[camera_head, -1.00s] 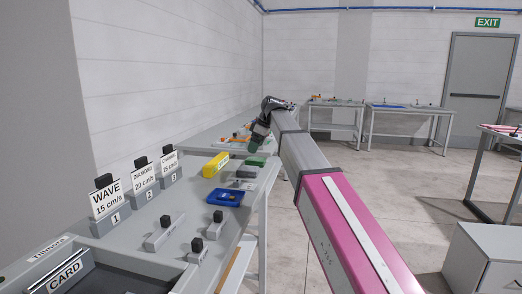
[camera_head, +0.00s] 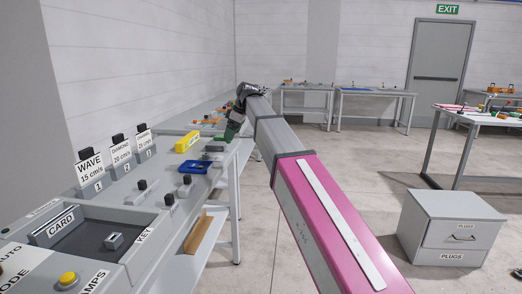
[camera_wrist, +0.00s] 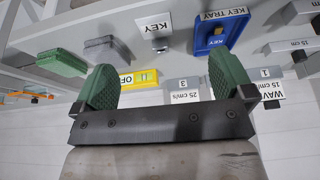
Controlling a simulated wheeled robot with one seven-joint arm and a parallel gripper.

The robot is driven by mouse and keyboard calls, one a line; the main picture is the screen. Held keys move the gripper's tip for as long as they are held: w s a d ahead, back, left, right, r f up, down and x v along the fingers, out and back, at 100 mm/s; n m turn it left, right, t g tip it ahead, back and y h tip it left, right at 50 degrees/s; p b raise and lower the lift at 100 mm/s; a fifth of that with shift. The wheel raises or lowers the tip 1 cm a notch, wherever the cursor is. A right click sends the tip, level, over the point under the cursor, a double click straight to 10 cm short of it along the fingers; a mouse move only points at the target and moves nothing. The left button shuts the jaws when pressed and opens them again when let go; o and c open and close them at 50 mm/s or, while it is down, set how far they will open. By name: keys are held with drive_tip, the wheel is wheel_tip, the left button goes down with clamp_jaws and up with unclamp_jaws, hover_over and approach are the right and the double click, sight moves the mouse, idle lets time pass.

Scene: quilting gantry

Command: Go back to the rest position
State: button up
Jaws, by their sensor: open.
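My gripper (camera_head: 233,126) is at the end of my outstretched pink and grey arm, over the right edge of the grey worktable (camera_head: 246,150). In the wrist view its two green fingers (camera_wrist: 161,82) stand wide apart with nothing between them. The wrist picture is upside down. In the head view the blue tray (camera_head: 193,167) lies on the table.
Labelled card stands (camera_head: 90,172) and a control panel with a yellow button (camera_head: 68,279) are at left. A drawer cabinet (camera_head: 452,226) stands on the floor at right. More tables (camera_head: 375,93) stand at the back. Open floor lies between.

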drive_tip(key=s+d+f+m+h, duration=0.1)
drive_tip(key=s+d+f+m, duration=0.3)
drive_tip(key=d+f, duration=0.6)
drive_tip(key=s+d+f+m+h, duration=0.1)
drive_tip(key=s+d+f+m, duration=0.35)
drive_tip(key=f, duration=0.85)
drive_tip(key=s+d+f+m+h, duration=0.1)
drive_tip(key=s+d+f+m, duration=0.25)
drive_tip(key=d+f, duration=0.65)
drive_tip(key=s+d+f+m+h, duration=0.1)
drive_tip(key=s+d+f+m, duration=0.3)
drive_tip(key=s+f, duration=0.7)
drive_tip(key=shift+s+d+g, duration=0.3)
drive_tip(key=shift+d, duration=0.7)
drive_tip(key=shift+f, duration=0.1)
